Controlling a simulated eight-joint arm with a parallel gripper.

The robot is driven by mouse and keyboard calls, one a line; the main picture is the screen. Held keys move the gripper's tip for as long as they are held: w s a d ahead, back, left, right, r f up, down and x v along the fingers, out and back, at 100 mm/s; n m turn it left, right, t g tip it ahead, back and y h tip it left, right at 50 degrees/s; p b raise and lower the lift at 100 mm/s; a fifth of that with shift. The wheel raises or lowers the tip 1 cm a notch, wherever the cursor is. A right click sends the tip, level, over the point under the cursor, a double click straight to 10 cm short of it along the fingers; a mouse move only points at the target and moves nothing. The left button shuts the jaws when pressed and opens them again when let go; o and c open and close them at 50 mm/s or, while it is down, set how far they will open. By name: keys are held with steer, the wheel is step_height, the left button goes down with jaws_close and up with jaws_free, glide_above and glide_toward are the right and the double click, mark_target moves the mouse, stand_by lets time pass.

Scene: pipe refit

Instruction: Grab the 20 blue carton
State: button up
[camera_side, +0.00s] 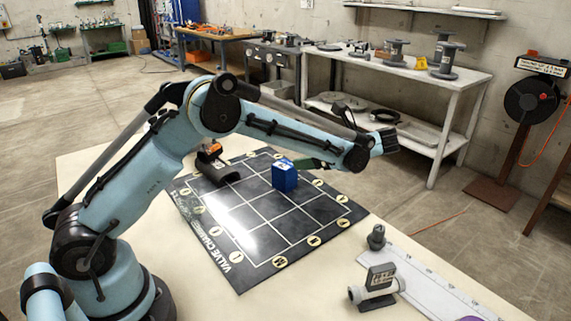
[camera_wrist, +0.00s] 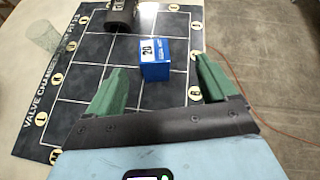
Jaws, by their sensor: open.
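The blue carton (camera_side: 285,175) stands upright on the dark gridded mat (camera_side: 237,222), toward the mat's far side. In the wrist view the carton (camera_wrist: 156,60) shows a white label reading 20 on its front and a lighter blue top. My gripper (camera_wrist: 160,75) has two green fingers spread wide apart, with nothing between their tips. The carton lies ahead of the fingers, between their lines in the wrist view. In the side view one green finger shows just behind and right of the carton; the rest of my gripper is hidden by my arm.
A grey valve fitting (camera_side: 377,287), a small dark fitting (camera_side: 376,237) and a white ruled strip (camera_side: 430,282) are at the table's right. Mat cells around the carton are clear.

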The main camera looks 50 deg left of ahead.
mark_target(285, 164)
steer(key=shift+m+g+y, duration=0.5)
steer(key=shift+g+y, duration=0.1)
steer(key=shift+y, duration=0.2)
steer(key=a+f, duration=0.3)
steer(key=s+a+f, duration=0.1)
steer(key=a+f, duration=0.1)
steer(key=shift+a, duration=0.2)
steer(key=shift+s+x, duration=0.15)
steer(key=shift+x, duration=1.2)
steer(key=shift+s+x, duration=0.2)
steer(key=shift+x, duration=1.15)
steer(key=shift+d, duration=0.1)
steer(key=c, duration=1.1)
steer(key=shift+o, duration=0.2)
steer(key=shift+r, duration=0.1)
